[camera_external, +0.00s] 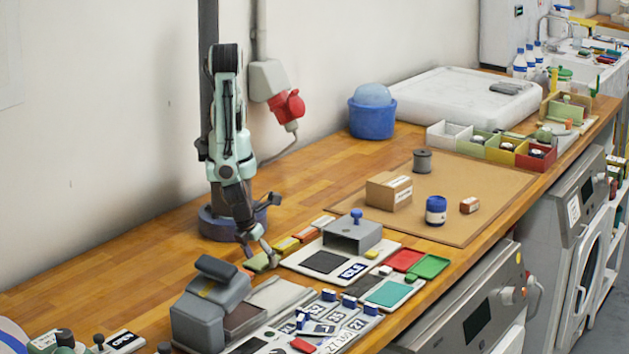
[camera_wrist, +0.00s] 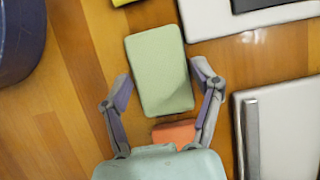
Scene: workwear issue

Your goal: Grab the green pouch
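The green pouch (camera_wrist: 160,70) is a pale green, rounded rectangular block lying on the wooden bench. In the external view the pouch (camera_external: 262,262) shows as a pale green patch at the bench's middle, partly hidden by my fingers. My gripper (camera_wrist: 161,82) is open, with one finger on each side of the pouch and what looks like a narrow gap at each side. In the external view my gripper (camera_external: 258,246) points down at the pouch, close above the bench. I cannot tell the exact height of the fingertips.
An orange block (camera_wrist: 174,133) lies between my fingers, nearer the palm. Yellow and orange blocks (camera_external: 287,244) continue the row beyond the pouch. A white board with a dark pad (camera_external: 325,262) lies to the right. A grey machine (camera_external: 210,305) stands in front. Bare bench lies left (camera_external: 110,270).

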